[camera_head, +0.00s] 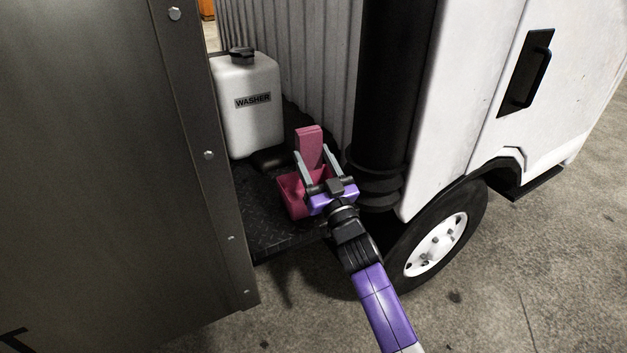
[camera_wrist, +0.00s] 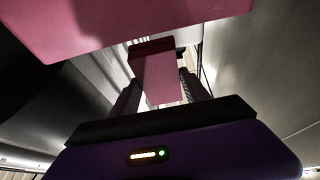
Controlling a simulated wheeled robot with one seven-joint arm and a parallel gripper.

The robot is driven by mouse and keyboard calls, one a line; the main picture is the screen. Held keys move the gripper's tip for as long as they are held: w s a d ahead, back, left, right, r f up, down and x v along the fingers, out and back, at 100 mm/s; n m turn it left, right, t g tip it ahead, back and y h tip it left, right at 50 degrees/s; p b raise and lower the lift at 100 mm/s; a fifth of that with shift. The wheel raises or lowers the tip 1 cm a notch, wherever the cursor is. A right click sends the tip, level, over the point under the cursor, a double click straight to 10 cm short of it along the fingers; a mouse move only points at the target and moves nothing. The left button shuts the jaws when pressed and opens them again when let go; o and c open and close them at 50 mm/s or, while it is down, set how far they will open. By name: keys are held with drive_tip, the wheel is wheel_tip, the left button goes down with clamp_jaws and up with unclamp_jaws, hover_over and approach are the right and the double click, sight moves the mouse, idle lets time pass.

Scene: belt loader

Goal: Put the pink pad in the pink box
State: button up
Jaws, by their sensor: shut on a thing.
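The pink pad (camera_head: 309,145) is upright between the two fingers of my gripper (camera_head: 313,157), which is shut on it. The pad's upper part rises above the fingertips. The pink box (camera_head: 290,197) stands open-topped on the dark platform, just below and left of my gripper. My gripper's body hides the right part of the box. In the wrist view the pad (camera_wrist: 160,75) shows between the fingers (camera_wrist: 160,88). A large pink surface, apparently the box (camera_wrist: 150,20), fills the top of that view. I cannot tell whether the pad is inside the box's rim.
A white washer tank (camera_head: 248,110) stands on the ridged platform (camera_head: 285,235) behind the box. A black vertical pipe (camera_head: 390,90) is close on the right. A grey metal panel (camera_head: 90,180) closes off the left. A wheel (camera_head: 437,243) is at lower right.

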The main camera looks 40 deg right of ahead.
sight(311, 171)
drive_tip(key=shift+f+b, duration=0.75)
drive_tip(key=shift+f, duration=1.35)
drive_tip(key=shift+f, duration=0.1)
drive_tip(key=shift+f+b, duration=0.35)
drive_tip(key=shift+b, duration=0.05)
drive_tip(key=shift+f, duration=0.2)
drive_tip(key=o, duration=1.2)
drive_tip(key=shift+r, duration=0.1)
drive_tip(key=v, duration=0.4)
drive_tip(key=b+v, duration=0.1)
drive_tip(key=v, duration=0.2)
drive_tip(key=r+v, duration=0.1)
drive_tip(key=v, duration=0.3)
drive_tip(key=shift+s+a+f, duration=0.15)
drive_tip(key=shift+s+a, duration=0.05)
drive_tip(key=shift+s, duration=0.3)
